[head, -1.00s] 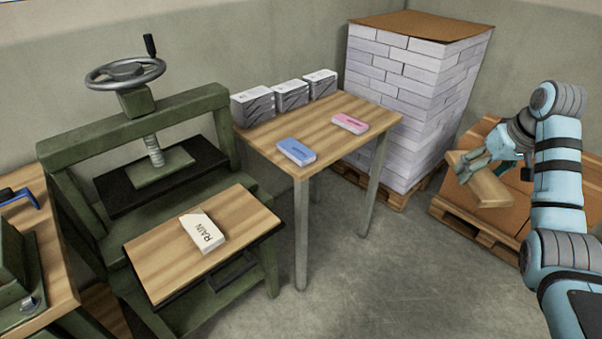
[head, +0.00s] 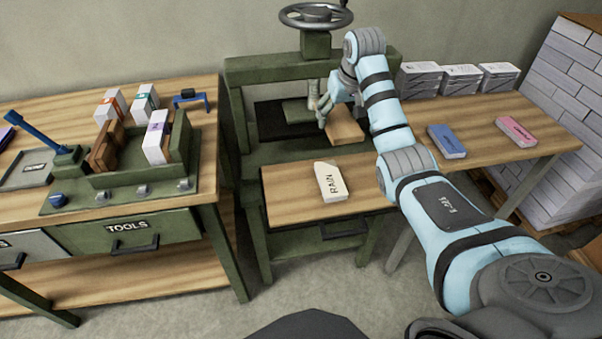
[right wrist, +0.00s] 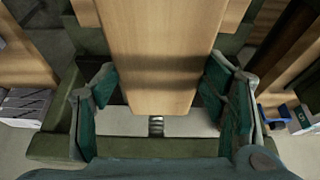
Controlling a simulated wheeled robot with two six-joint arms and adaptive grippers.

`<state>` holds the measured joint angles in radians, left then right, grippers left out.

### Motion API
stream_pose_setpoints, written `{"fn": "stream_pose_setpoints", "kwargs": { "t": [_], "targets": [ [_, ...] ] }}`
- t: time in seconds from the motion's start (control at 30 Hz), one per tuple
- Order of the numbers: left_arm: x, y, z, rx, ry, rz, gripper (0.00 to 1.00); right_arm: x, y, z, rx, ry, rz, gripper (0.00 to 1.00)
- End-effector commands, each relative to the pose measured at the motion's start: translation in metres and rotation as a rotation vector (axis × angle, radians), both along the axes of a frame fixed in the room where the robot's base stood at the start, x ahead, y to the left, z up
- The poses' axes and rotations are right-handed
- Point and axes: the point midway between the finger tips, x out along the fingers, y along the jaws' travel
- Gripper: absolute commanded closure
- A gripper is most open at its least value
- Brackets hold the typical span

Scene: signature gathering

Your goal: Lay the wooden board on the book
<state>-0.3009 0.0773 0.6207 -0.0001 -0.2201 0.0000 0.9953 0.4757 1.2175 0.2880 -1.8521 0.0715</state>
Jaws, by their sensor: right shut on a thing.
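The wooden board (head: 345,128) is a small plain plank held by my right gripper (head: 324,108), which is shut on it. In the right wrist view the board (right wrist: 160,55) runs up between the two teal finger pads (right wrist: 160,108). In the head view the board is above and behind the book, over the back part of the press. The book (head: 330,182), white and marked RAIN, lies flat on the wooden press bed (head: 285,195), apart from the board. My left gripper is not in view.
The green press frame (head: 240,72) with its handwheel (head: 316,15) rises behind the bed. A workbench (head: 60,98) with a clamp holding books stands at left. A side table (head: 490,150) at right bears a blue book (head: 446,141), a pink book (head: 516,131) and white stacks.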

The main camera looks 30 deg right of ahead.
Motion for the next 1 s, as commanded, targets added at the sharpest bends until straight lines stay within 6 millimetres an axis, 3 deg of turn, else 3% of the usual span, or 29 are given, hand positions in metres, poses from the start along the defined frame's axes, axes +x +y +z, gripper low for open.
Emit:
{"fn": "stream_pose_setpoints", "kwargs": {
  "t": [0.03,0.07,0.17,0.4,0.5,0.8,1.0],
  "targets": [
    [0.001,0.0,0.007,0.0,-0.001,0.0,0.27,0.0,-0.001,-0.001,-0.003,-0.003,-0.042,0.67],
    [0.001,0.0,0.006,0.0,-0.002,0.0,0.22,0.0,-0.001,-0.006,-0.003,-0.003,-0.053,0.67],
    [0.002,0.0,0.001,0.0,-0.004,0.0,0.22,0.0,-0.001,-0.03,-0.002,0.0,-0.053,0.67],
    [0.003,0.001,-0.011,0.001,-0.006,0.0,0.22,0.001,0.002,-0.123,-0.001,0.0,-0.047,0.67],
    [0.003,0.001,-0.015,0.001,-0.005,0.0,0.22,0.001,0.002,-0.149,-0.002,-0.003,-0.046,0.67],
    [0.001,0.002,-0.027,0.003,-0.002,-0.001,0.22,0.001,0.002,-0.2,-0.003,-0.002,-0.046,0.67],
    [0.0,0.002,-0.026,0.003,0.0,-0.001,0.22,0.002,0.001,-0.203,-0.004,-0.006,-0.045,0.67]
  ]
}}
